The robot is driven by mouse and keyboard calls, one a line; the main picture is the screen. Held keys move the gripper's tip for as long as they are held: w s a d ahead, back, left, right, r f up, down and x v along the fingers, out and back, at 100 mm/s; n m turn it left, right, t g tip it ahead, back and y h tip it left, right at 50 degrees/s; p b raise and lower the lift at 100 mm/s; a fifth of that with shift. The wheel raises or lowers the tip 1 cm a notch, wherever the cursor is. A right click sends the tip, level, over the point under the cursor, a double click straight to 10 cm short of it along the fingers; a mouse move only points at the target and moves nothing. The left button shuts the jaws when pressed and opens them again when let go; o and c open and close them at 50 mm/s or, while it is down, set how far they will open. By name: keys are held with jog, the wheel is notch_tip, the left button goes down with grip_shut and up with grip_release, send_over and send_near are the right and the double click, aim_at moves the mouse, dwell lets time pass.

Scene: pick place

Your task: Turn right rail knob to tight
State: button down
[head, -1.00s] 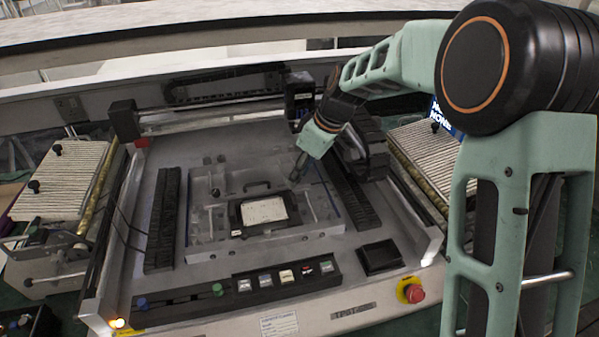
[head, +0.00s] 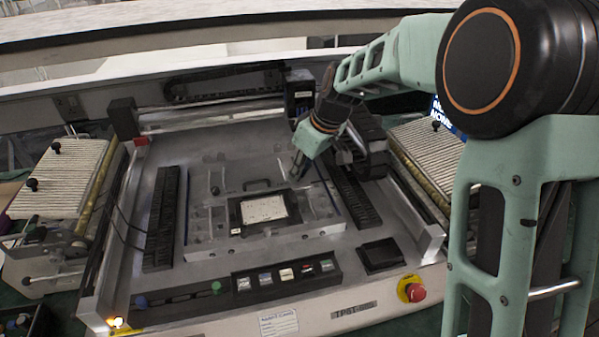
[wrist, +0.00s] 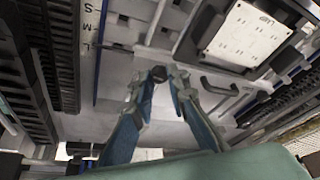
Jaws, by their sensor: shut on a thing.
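My gripper (head: 297,174) reaches down at the right side of the clear work-holder plate (head: 207,232) in the head view. In the wrist view its two blue-grey fingers (wrist: 160,80) close around a small dark knob, the right rail knob (wrist: 158,73), between the tips. The fingertips hide most of the knob, and its turn angle cannot be read. In the head view the knob is hidden by the gripper. Another small dark knob (head: 215,190) stands on the left of the plate, apart from the gripper.
A black handle (head: 257,185) lies behind the black frame with a white board (head: 263,209). Black ribbed racks flank the plate, the right one (head: 350,200) close to my gripper. A button strip (head: 285,275) and a red stop button (head: 416,292) are in front.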

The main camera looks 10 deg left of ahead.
jog(key=m, duration=0.1)
jog(key=m+t, duration=0.1)
jog(key=m, duration=0.1)
jog(key=m+h, duration=0.1)
jog(key=m, duration=0.1)
jog(key=shift+s+a+t+b, duration=0.2)
jog(key=shift+a+t+b, duration=0.1)
jog(key=shift+b, duration=0.05)
jog(key=m+h, duration=0.1)
jog(key=m, duration=0.3)
jog(key=m+h+b, duration=0.1)
jog(key=m, duration=0.1)
jog(key=shift+a+m+t+h, duration=0.25)
jog(key=shift+m+t+h, duration=0.05)
jog(key=shift+m+t, duration=0.1)
jog(key=m+h, duration=0.2)
jog(key=m, duration=0.3)
jog(key=shift+a, duration=0.15)
jog(key=shift+w+a+m+g+h+p, duration=0.1)
jog(key=shift+m+g+h+p, duration=0.3)
jog(key=shift+m, duration=0.85)
jog(key=shift+m+g+h+p, duration=0.3)
jog(key=shift+m+g, duration=0.1)
jog(key=shift+m, duration=0.85)
jog(key=c, duration=1.9)
grip_release()
